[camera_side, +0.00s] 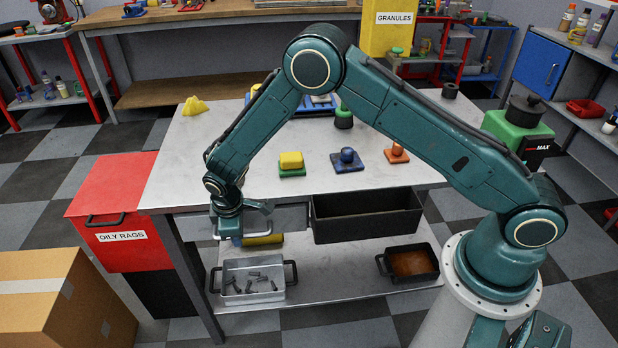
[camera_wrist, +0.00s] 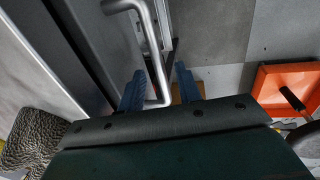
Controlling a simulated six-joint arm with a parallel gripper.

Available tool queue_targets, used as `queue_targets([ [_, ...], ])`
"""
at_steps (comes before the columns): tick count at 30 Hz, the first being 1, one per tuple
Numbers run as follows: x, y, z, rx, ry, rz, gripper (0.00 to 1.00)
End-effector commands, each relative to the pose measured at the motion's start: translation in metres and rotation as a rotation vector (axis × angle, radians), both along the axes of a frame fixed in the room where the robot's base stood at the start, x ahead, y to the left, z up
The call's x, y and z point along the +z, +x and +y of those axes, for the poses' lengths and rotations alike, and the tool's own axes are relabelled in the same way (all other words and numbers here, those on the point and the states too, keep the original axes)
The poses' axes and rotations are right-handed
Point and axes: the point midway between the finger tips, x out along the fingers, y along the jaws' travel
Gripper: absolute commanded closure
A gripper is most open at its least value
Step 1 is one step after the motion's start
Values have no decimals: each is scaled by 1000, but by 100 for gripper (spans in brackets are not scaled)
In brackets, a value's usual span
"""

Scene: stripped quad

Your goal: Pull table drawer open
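The metal table (camera_side: 330,172) has a grey drawer front under its left part, which also shows in the wrist view (camera_wrist: 85,40). A bent silver bar handle (camera_wrist: 146,22) is on this front. My gripper (camera_side: 238,238) is at the front under the table edge, pointing down. In the wrist view my gripper's blue fingers (camera_wrist: 160,88) stand apart, with the handle's lower end between them and gaps showing on both sides.
A black open-topped box (camera_side: 367,228) is under the table edge to the right. The lower shelf (camera_side: 335,297) holds a grey tray (camera_side: 228,272) and a black-rimmed brown tray (camera_side: 410,262). A red rag bin (camera_side: 118,215) stands left. Several coloured blocks lie on the tabletop.

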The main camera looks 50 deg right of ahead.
Motion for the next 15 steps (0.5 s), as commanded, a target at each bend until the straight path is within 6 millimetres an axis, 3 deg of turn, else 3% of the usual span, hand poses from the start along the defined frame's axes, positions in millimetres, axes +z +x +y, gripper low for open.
queue_targets([
  [11, -3, 1, 0, 0, 1, -1, 68],
  [15, -3, 1, 0, 0, 1, -1, 95],
])
